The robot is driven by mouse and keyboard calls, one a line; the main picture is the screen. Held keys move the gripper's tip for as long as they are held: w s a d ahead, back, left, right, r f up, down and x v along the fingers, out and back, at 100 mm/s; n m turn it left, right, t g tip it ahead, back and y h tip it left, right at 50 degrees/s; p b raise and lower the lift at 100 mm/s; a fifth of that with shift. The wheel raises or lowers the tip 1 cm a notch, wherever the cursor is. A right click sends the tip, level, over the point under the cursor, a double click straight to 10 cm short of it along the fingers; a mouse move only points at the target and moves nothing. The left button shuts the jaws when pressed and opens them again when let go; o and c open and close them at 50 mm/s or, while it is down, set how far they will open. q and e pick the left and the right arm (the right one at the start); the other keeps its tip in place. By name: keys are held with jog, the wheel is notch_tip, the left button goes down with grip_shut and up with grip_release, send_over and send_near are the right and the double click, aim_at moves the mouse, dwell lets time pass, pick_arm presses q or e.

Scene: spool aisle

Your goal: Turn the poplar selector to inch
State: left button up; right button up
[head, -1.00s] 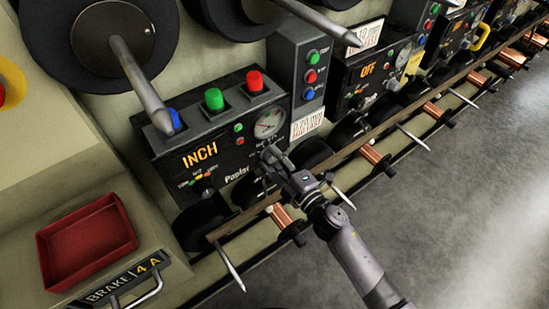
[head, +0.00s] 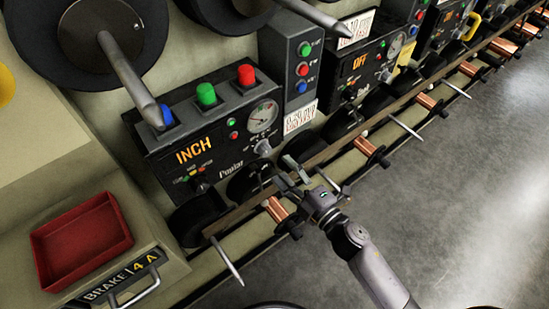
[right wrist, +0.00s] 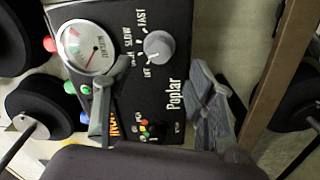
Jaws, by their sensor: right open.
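The black Poplar panel (head: 218,140) stands at centre left in the head view, its display (head: 194,151) lit orange with INCH. A grey round knob (head: 263,147) sits below its gauge; in the right wrist view this knob (right wrist: 158,46) has words including SLOW and FAST around it. A small selector (head: 198,188) with coloured marks sits below the display; its pointer is too small to read. My right gripper (head: 286,173) is open and empty, out in front of the panel's lower right; its fingers (right wrist: 152,88) spread across the wrist view. My left gripper is not in view.
Blue, green (head: 206,94) and red buttons top the panel. A long rail with copper spools (head: 277,209) and pointed spindles runs below it, close to my right gripper. A red tray (head: 82,240) lies at left. The grey floor (head: 450,200) at right is clear.

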jog(key=v, duration=0.4)
jog(key=shift+s, duration=0.1)
jog(key=shift+f, duration=0.1)
dwell(0.3)
jog(key=s+d+f+m+g+h, duration=0.2)
jog(key=s+d+f+m+h, duration=0.15)
jog(key=f, duration=0.75)
jog(key=s+d+f+m+g+h, duration=0.25)
jog(key=d+f+m, duration=0.25)
jog(key=f, duration=0.5)
jog(key=s+d+f+m+g+h, duration=0.1)
jog(key=s+d+f+m+h, duration=0.2)
jog(key=f, duration=0.8)
jog(key=s+d+f+m+g, duration=0.1)
jog(key=s+f+m+g, duration=0.1)
jog(key=s+f, duration=0.3)
jog(key=s+d+f+m+g+h, duration=0.1)
jog(key=s+d+f+m+g, duration=0.1)
jog(key=s, duration=1.1)
jog(key=s+d+f+m+g, duration=0.2)
jog(key=s+f+m+g, duration=0.2)
jog(key=s+f, duration=0.3)
jog(key=shift+s+f+h, duration=0.3)
jog(key=shift+s+f, duration=0.05)
jog(key=shift+s, duration=0.75)
